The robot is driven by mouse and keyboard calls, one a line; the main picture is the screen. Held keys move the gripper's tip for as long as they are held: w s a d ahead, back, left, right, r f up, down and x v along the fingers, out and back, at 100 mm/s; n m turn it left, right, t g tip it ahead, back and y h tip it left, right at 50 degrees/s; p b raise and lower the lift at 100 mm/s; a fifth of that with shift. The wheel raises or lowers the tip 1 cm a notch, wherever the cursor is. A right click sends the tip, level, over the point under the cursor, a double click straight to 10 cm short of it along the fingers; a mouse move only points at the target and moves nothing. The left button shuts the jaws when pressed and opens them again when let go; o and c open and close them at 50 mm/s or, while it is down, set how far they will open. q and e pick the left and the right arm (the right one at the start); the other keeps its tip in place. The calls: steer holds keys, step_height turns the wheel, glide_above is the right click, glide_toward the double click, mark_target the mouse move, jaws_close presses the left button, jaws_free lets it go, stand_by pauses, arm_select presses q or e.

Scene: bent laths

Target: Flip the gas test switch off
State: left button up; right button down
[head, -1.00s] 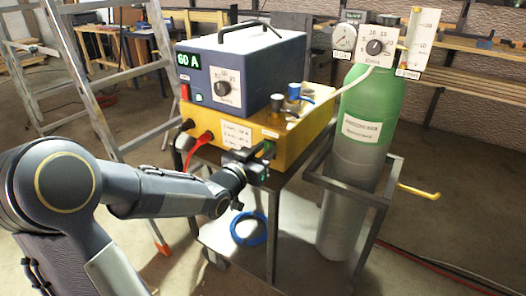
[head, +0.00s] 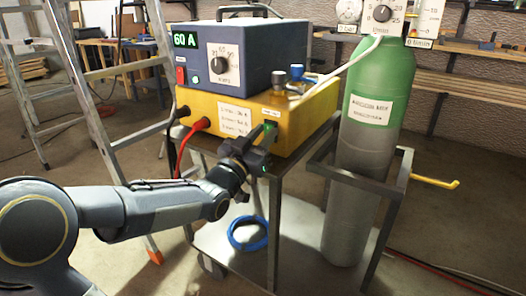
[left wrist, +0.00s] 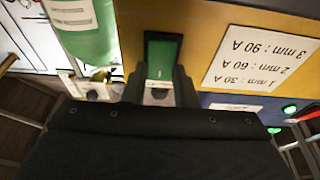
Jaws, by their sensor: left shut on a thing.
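The gas test switch (head: 270,129) is a small green switch in a dark frame at the right end of the yellow box's (head: 302,118) front face. It also shows in the left wrist view as a green panel (left wrist: 163,52). My left gripper (head: 262,142) is at the switch, its fingers reaching up to it from the front. In the left wrist view the dark fingers (left wrist: 164,78) stand close together at the switch's edge, shut on it. The fingers partly hide the switch, and its exact position cannot be told. My right gripper is not in view.
A blue power unit (head: 262,65) reading 60 A sits on the yellow box. A green and grey gas cylinder (head: 360,150) stands right of the cart (head: 274,215). Red (head: 190,140) and black cables leave the box's left end. A ladder (head: 90,80) stands at the left.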

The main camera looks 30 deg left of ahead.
arm_select(q)
steer(key=o, duration=1)
steer(key=p+v, duration=0.1)
steer(key=v, duration=0.7)
